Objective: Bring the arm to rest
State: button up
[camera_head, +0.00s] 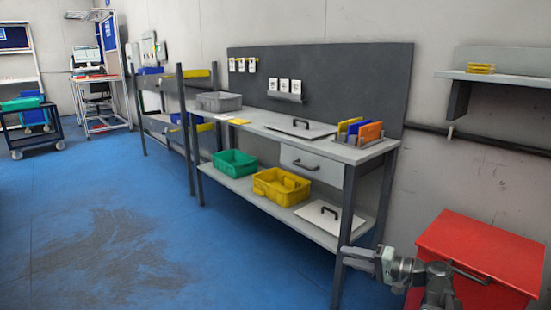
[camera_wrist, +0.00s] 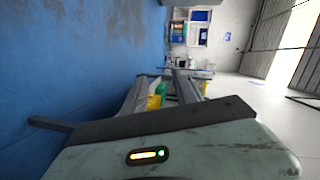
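My arm (camera_head: 432,283) shows at the lower right of the head view, in front of the red cabinet. My gripper (camera_head: 362,254) is at its left end, near the right front leg of the workbench. It is small there, and I cannot tell whether it holds anything. In the wrist view, the grey-green gripper body (camera_wrist: 170,150) with a lit indicator fills the bottom, and a dark bar crosses above it. The fingertips cannot be told apart. The wrist picture is turned on its side, with the blue floor at left.
The red cabinet (camera_head: 480,250) stands close to my arm. The workbench (camera_head: 352,152) carries a grey bin (camera_head: 218,101) and coloured folders (camera_head: 361,130). Its lower shelf holds a green bin (camera_head: 235,162) and a yellow bin (camera_head: 281,187).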

jog(key=a+n+g+p, duration=0.2)
jog(key=a+g, duration=0.1)
jog(key=a, duration=0.6)
jog(key=s+a+f+n+g+h+p, duration=0.4)
jog(key=s+a+f+g+h+p, duration=0.15)
jog(key=s+a+f+h, duration=0.45)
jog(key=d+f+g+h, duration=0.1)
jog(key=d+g+h, duration=0.15)
jog(key=d, duration=0.65)
notch_tip(320, 180, up, 38)
jog(key=t+p, duration=0.1)
jog(key=p, duration=3.6)
jog(key=shift+w+a+m, duration=0.25)
jog(key=shift+m, duration=0.15)
